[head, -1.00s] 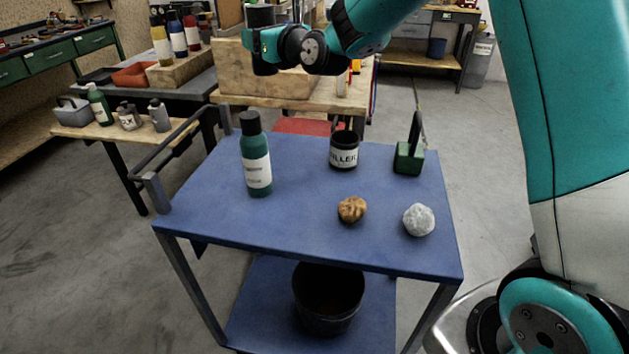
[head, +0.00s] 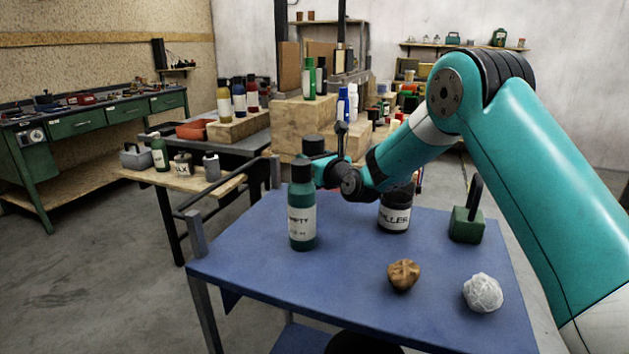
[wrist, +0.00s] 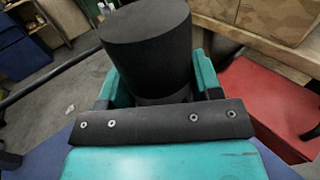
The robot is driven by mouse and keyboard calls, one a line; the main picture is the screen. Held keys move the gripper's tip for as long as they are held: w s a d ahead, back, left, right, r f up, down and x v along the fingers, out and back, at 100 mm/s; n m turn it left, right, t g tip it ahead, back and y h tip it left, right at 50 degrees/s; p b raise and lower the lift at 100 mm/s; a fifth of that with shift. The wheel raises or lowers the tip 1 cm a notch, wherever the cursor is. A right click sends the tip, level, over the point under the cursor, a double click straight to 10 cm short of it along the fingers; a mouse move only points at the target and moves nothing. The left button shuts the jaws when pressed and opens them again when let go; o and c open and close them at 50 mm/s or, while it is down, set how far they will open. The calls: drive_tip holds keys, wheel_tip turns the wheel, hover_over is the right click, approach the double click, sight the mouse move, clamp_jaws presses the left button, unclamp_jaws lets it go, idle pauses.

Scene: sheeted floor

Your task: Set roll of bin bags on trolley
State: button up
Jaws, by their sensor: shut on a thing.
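The roll of bin bags (head: 313,146) is a plain black cylinder, held upright in my gripper (head: 324,172). In the wrist view the roll (wrist: 148,45) stands between the teal fingers, which are shut on it. The trolley (head: 340,285) has a blue top and a grey rail at its left end. In the head view the roll shows just behind the green bottle near the trolley's far left edge. The bottle hides its lower part, so I cannot tell its height above the top. The trolley's blue top (wrist: 278,165) shows at the wrist view's lower right.
On the trolley stand a green bottle (head: 302,222), a black filler tin (head: 395,210), a green block-like item with a dark handle (head: 466,225), a brown lump (head: 403,275) and a pale lump (head: 483,292). The front left top is clear. Crowded benches stand behind.

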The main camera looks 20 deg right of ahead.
drive_tip(key=shift+f, duration=2.3)
drive_tip(key=shift+f+b, duration=0.15)
drive_tip(key=shift+b, duration=0.15)
drive_tip(key=o, duration=1.1)
drive_tip(key=shift+o, duration=0.2)
drive_tip(key=shift+s, duration=0.1)
drive_tip(key=b+v, duration=0.3)
drive_tip(key=v, duration=0.7)
drive_tip(key=shift+s+d, duration=0.2)
drive_tip(key=shift+s, duration=0.15)
drive_tip(key=shift+s+d, duration=0.1)
drive_tip(key=shift+s, duration=0.4)
